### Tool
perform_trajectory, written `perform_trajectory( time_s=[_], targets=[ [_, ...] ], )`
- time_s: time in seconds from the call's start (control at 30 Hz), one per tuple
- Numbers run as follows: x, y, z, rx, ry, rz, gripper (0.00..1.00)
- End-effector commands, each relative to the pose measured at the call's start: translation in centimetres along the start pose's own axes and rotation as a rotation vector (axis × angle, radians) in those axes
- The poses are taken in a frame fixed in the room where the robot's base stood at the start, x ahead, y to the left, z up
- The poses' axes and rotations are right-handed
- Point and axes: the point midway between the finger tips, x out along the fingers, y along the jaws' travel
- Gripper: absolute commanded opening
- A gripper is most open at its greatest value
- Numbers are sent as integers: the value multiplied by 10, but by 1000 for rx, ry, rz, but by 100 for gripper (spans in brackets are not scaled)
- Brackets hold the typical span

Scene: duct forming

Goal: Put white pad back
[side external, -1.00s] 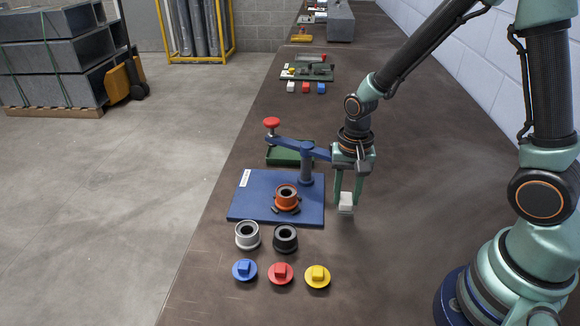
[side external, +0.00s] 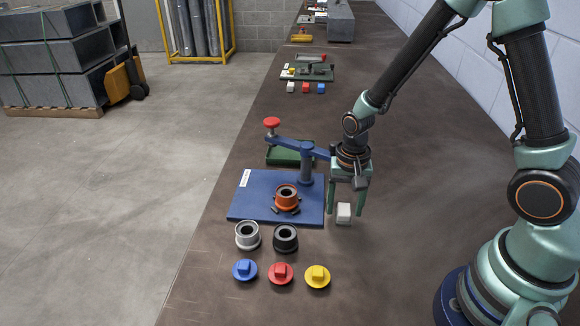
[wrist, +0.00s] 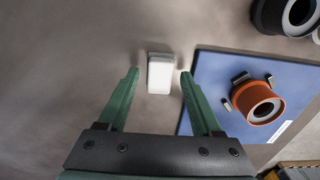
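The white pad (side external: 343,213) is a small white block on the brown table, just right of the blue base plate (side external: 250,207). It also shows in the wrist view (wrist: 160,75), beyond and between my fingertips. My gripper (side external: 346,212) is open, with its green fingers spread on either side of the pad. In the wrist view my gripper (wrist: 157,73) shows a gap between each finger and the pad. I cannot tell the exact height of the fingertips over the table.
An orange collar (side external: 287,197) sits on the blue plate below a blue lever arm with a red knob (side external: 271,122). A grey ring (side external: 247,235), a black ring (side external: 285,238) and blue, red and yellow caps (side external: 317,276) stand in front. The table right of the pad is clear.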

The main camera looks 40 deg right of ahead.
Motion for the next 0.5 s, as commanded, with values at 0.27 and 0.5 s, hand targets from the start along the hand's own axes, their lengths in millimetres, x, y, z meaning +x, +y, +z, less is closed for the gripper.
perform_trajectory(
  time_s=[0.27, 0.5],
  targets=[
    [-10, -1, -1, 0, 2, -3, 66],
    [-48, -1, -1, 0, 5, -5, 66]
  ],
)
